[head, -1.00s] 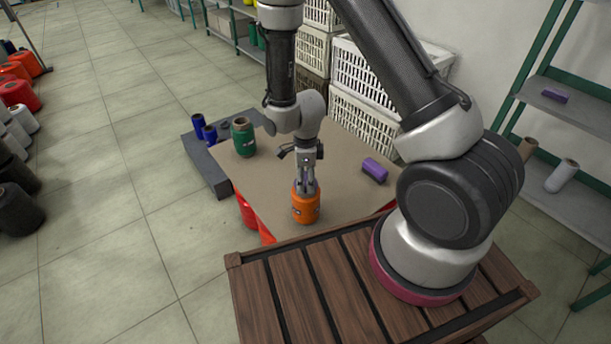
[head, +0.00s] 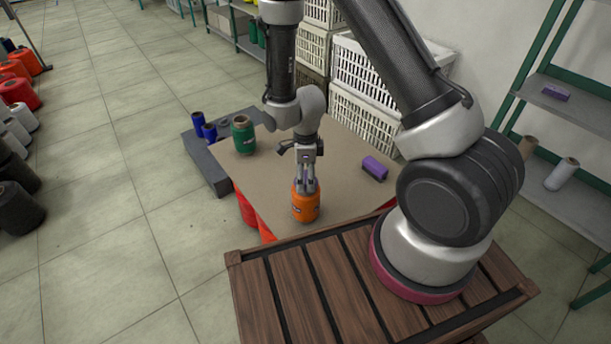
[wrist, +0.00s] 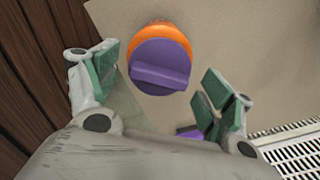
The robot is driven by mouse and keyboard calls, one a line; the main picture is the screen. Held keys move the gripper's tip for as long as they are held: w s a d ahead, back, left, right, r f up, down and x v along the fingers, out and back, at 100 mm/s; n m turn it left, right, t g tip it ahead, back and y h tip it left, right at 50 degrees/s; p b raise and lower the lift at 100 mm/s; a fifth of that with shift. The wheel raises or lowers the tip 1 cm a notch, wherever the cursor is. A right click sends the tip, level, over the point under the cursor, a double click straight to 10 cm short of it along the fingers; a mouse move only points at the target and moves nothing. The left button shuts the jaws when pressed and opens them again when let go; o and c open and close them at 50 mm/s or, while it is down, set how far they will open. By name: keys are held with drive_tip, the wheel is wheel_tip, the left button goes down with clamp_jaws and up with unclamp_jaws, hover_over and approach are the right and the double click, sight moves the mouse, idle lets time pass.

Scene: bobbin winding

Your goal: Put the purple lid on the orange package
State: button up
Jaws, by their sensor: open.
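The orange package (head: 305,208) stands upright on the tan table near its front edge. In the wrist view the purple lid (wrist: 162,58), a disc with a raised bar across it, covers most of the orange package (wrist: 161,27). An orange rim shows along its upper side; I cannot tell whether the lid is fully seated. My gripper (head: 306,187) is just above the package, pointing down. In the wrist view my gripper (wrist: 160,85) is open, its green-padded fingers apart on either side of the lid. In the head view the fingers mostly hide the lid.
A purple block (head: 374,168) lies on the tan table (head: 275,178) to the right. A green spool (head: 243,134) stands at its far left. White crates (head: 368,90) stand behind the table. The table's middle is clear.

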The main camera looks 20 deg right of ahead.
wheel_tip(320, 180, up, 11)
drive_tip(key=s+d+r+n+t, duration=0.1)
drive_tip(key=s+d+r+n, duration=0.4)
drive_tip(key=r, duration=0.4)
drive_tip(key=s+d+r+n+t, duration=0.2)
drive_tip(key=s+d+r+n, duration=0.3)
drive_tip(key=s+r+n, duration=0.2)
drive_tip(key=s+d+r+n+t, duration=0.1)
drive_tip(key=s+d+r+n, duration=0.4)
drive_tip(key=r, duration=0.8)
drive_tip(key=s+n, duration=0.2)
drive_tip(key=n, duration=0.2)
drive_tip(key=shift+n, duration=0.3)
drive_tip(key=shift+r, duration=0.1)
